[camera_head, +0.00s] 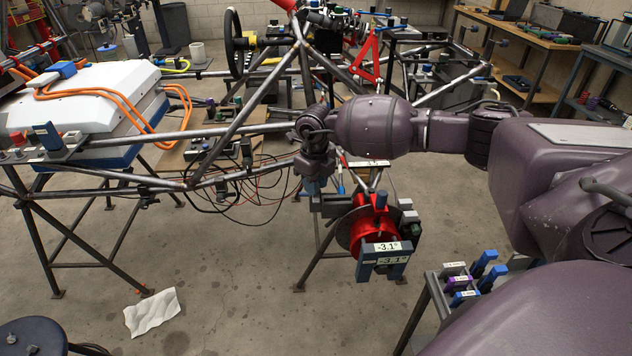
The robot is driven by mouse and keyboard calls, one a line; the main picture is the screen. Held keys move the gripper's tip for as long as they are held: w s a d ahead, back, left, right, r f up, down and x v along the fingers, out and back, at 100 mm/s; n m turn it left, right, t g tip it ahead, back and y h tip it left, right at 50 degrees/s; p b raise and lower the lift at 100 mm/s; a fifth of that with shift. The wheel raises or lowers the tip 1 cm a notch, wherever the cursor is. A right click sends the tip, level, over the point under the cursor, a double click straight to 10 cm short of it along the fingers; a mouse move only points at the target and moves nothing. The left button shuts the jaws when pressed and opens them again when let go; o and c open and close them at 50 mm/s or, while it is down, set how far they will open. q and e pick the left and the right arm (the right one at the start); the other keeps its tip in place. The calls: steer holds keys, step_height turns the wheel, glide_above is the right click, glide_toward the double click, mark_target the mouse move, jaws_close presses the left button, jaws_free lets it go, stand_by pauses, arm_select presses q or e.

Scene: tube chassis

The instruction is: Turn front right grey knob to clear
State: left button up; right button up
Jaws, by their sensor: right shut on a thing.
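My right gripper (313,186) points down from its purple wrist at the front right corner of the tube chassis (245,125). It is shut on a small part there, just left of the front right wheel-hub unit. The wrist and fingers hide most of that part, and I cannot make out the grey knob or its setting. The red hub (368,228) sits on a dark disc, with a gauge (386,248) in front that reads -3.1°. My left gripper is not in view.
A small stand (462,283) with blue, purple and grey blocks is at lower right, beside my arm. A white battery box (85,92) with orange cables is at left. Loose wires (250,200) hang under the tubes. A white cloth (152,312) lies on the open floor.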

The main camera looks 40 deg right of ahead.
stand_by(0.3)
steer(key=o, duration=0.9)
steer(key=shift+o, duration=0.2)
steer(key=shift+r, duration=0.1)
step_height(320, 180, up, 11)
steer(key=shift+p, duration=0.4)
